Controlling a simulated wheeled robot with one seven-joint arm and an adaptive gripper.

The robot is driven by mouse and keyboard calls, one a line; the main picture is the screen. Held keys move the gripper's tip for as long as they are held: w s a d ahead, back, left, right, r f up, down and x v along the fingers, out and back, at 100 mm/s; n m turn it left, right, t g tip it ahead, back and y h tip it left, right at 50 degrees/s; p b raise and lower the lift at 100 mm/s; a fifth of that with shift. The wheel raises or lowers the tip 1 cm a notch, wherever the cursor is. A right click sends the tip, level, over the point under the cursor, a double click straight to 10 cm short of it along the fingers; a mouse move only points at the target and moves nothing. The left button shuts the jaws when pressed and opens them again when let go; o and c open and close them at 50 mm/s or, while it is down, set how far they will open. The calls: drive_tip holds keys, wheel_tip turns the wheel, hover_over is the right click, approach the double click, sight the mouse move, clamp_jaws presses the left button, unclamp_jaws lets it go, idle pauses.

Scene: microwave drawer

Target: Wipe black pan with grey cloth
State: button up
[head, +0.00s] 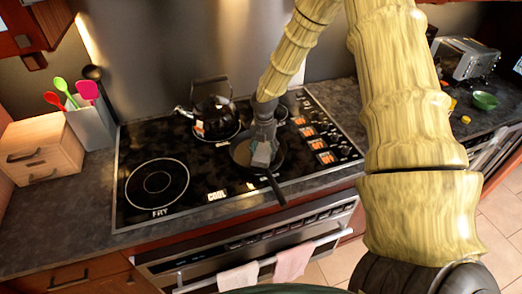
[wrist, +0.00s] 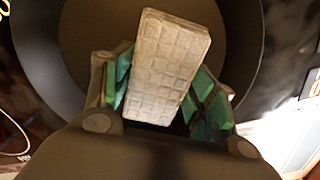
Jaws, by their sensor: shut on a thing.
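The black pan (head: 278,166) stands on the cooktop, its handle pointing toward the front edge. My gripper (head: 261,146) reaches down over the pan from above. It is shut on the grey cloth (head: 262,154), a block-like piece with a grid pattern. In the wrist view the grey cloth (wrist: 165,65) sits between the green-padded fingers of my gripper (wrist: 165,95), with the dark inside of the pan (wrist: 245,50) behind it. I cannot tell whether the cloth touches the pan's bottom.
A dark kettle (head: 213,117) stands behind the pan to the left. The cooktop's left burner (head: 157,184) is clear. A utensil holder (head: 91,122) and a wooden box (head: 36,150) stand at the left. A toaster oven (head: 466,59) and a green bowl (head: 485,101) are at the right.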

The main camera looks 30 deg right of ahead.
drive_tip(key=shift+f, duration=0.15)
drive_tip(key=shift+w+a, duration=0.25)
drive_tip(key=shift+a, duration=1.05)
drive_tip(key=shift+d, duration=0.1)
drive_tip(key=shift+s+d+r+p, duration=0.15)
drive_tip(key=shift+d+p, duration=0.15)
drive_tip(key=shift+d, duration=0.35)
drive_tip(key=shift+s+d+r+p, duration=0.1)
drive_tip(key=shift+d+p, duration=0.2)
drive_tip(key=shift+d, duration=0.35)
drive_tip(key=shift+a, duration=0.15)
drive_tip(key=shift+w+a+f, duration=0.1)
drive_tip(key=shift+w+a, duration=0.05)
drive_tip(key=shift+a, duration=0.5)
drive_tip(key=shift+w+a+f, duration=0.1)
drive_tip(key=shift+w+a, duration=0.05)
drive_tip(key=shift+a, duration=0.45)
